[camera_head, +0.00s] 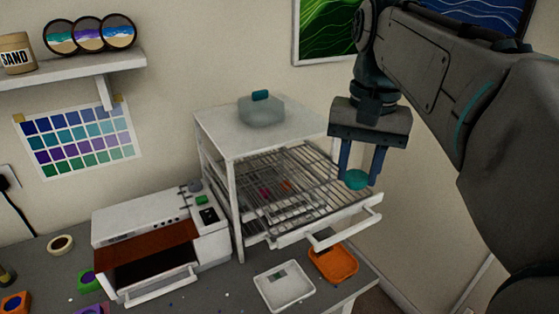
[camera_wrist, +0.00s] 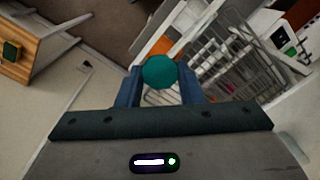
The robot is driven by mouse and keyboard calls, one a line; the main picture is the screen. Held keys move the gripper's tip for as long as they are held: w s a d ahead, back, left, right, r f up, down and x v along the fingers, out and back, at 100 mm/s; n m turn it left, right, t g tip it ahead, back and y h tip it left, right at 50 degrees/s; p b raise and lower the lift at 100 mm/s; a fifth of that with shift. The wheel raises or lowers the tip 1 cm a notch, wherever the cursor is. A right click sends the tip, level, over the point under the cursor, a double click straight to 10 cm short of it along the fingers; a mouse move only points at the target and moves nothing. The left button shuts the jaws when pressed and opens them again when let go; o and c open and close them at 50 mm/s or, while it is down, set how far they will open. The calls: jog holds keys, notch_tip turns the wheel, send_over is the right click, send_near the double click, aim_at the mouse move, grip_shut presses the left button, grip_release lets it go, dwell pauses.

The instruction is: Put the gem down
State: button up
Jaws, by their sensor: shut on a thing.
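The gem (camera_head: 357,179) is a teal, rounded piece. It also shows in the wrist view (camera_wrist: 160,71), between the two blue fingers. My gripper (camera_head: 358,178) is shut on it, pointing down, at the right end of the wire rack. The gem appears above or in front of the pulled-out rack (camera_head: 330,205); I cannot tell the exact gap beneath it. The rack belongs to a white frame (camera_head: 240,215) and shows in the wrist view (camera_wrist: 232,60) beyond the fingers.
A white box-like machine (camera_head: 218,240) with an open front stands left of the rack frame. A white tray scale (camera_head: 284,286) and an orange tray (camera_head: 335,262) lie below the rack. A clear container with a teal lid (camera_head: 261,108) stands on the frame's top.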

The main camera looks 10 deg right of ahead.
jog(key=p, duration=0.2)
send_over(299, 206)
notch_tip(299, 206, down, 7)
jog(key=shift+d+r, duration=0.1)
jog(key=shift+r, duration=0.05)
jog(key=shift+f+p, duration=0.4)
jog(key=shift+f, duration=1.65)
jog(key=shift+f, duration=0.1)
jog(key=o, duration=0.5)
jog(key=shift+f, duration=0.1)
jog(key=o, duration=0.4)
jog(key=shift+o, duration=0.2)
notch_tip(299, 206, up, 12)
jog(key=shift+d+r, duration=0.2)
